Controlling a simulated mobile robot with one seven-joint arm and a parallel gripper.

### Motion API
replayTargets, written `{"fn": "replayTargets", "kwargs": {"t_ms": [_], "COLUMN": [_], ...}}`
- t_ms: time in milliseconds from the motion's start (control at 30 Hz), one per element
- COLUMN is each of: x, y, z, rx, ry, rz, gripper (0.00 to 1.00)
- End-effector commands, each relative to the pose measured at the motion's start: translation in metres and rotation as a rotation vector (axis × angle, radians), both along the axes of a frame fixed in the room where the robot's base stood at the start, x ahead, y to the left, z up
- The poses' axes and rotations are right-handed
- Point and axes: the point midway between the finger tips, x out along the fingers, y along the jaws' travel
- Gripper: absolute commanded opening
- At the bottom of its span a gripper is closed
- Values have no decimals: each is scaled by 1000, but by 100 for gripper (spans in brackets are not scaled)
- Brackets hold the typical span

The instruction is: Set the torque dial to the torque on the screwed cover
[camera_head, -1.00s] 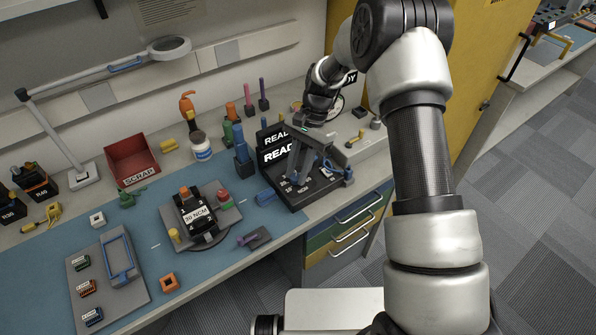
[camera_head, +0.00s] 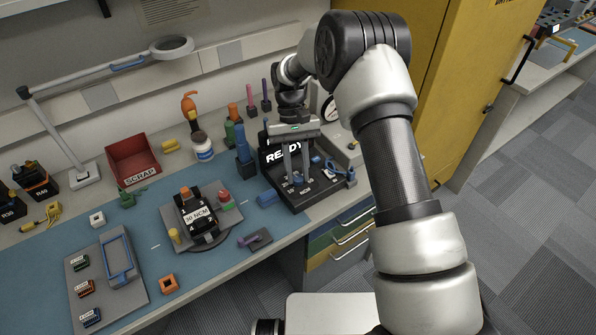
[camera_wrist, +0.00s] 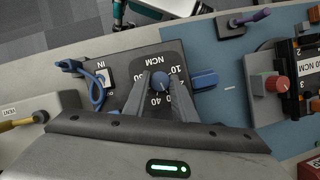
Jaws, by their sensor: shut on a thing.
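The torque dial is a blue knob (camera_wrist: 160,82) on a black station (camera_head: 302,202), with a printed NCM scale around it. The marks 10, 20 and 40 show in the wrist view; a finger covers part of the scale. My gripper (camera_wrist: 160,86) is shut on the knob, one finger on each side. In the head view my gripper (camera_head: 296,180) reaches down to the station. I cannot tell where the knob's pointer stands. The screwed cover (camera_head: 196,214) sits on a grey fixture and carries a white NCM label; its first digit is unclear, perhaps 3 or 5.
A blue cable loops at the IN port (camera_wrist: 98,88). A blue block (camera_head: 267,198) lies beside the station. A READY screen (camera_head: 284,152) stands behind. A red scrap bin (camera_head: 133,160), bottles and a grey tray (camera_head: 94,262) share the bench.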

Motion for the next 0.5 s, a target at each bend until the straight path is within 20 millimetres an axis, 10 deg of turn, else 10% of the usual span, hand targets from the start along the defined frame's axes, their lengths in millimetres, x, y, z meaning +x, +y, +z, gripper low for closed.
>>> {"fn": "replayTargets", "kwargs": {"t_ms": [500], "x": [0], "y": [1], "z": [0], "rx": [0], "ry": [-2], "rz": [168], "gripper": [2]}}
